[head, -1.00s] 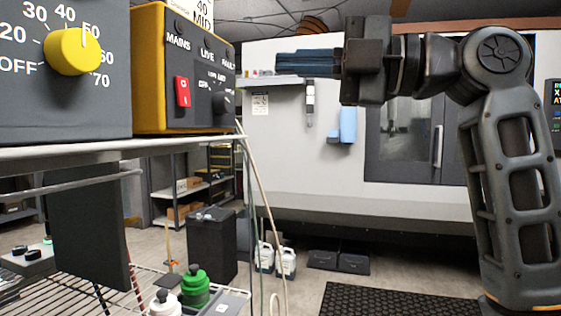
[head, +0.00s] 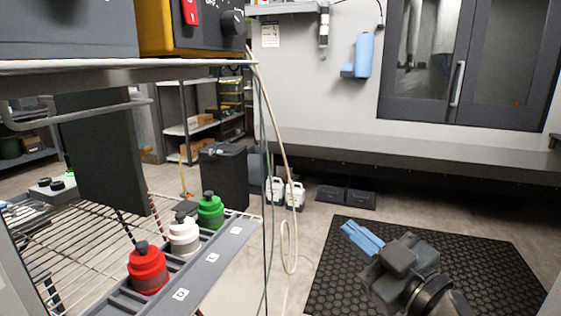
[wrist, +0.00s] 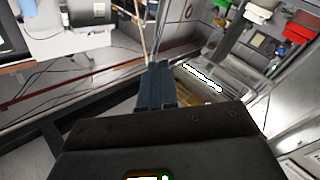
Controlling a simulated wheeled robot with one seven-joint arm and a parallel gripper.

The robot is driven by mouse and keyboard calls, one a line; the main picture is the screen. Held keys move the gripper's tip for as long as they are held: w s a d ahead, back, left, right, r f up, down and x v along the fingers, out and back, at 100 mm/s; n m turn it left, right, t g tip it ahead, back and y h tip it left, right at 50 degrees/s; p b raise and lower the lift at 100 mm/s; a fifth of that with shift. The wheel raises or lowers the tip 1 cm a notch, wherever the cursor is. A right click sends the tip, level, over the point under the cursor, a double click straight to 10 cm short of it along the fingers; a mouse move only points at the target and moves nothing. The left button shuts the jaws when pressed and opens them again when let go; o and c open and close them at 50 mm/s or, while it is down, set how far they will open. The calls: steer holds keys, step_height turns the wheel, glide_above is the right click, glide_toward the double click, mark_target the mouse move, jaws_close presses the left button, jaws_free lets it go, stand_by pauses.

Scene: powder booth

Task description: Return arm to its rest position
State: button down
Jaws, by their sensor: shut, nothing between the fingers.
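My gripper (head: 361,237) is low at the right in the head view, above the black floor mat. Its blue fingers lie together and point to the upper left, with nothing between them. In the wrist view the shut fingers (wrist: 156,84) show at the middle. My arm reaches in from the bottom edge of the head view, and most of it is out of frame.
At left a wire rack (head: 60,228) holds a red bottle (head: 148,272), a white bottle (head: 184,240) and a green bottle (head: 210,212). A yellow control box (head: 165,28) sits on the shelf above. Hoses (head: 272,130) hang beside it. The black mat (head: 480,262) is clear.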

steer(key=s+d+f+m+h, duration=0.3)
steer(key=s+f+m+h, duration=0.1)
steer(key=s+f, duration=0.45)
steer(key=s+d+f+m+h, duration=0.35)
steer(key=s+f, duration=0.35)
steer(key=s, duration=0.3)
steer(key=s+d+r+m+g+h, duration=0.1)
steer(key=s+d+m, duration=0.2)
steer(key=s, duration=1.9)
steer(key=shift+s+r+g+h, duration=0.2)
steer(key=shift+s+g+h, duration=0.15)
steer(key=shift+s+g, duration=0.05)
steer(key=shift+d, duration=0.15)
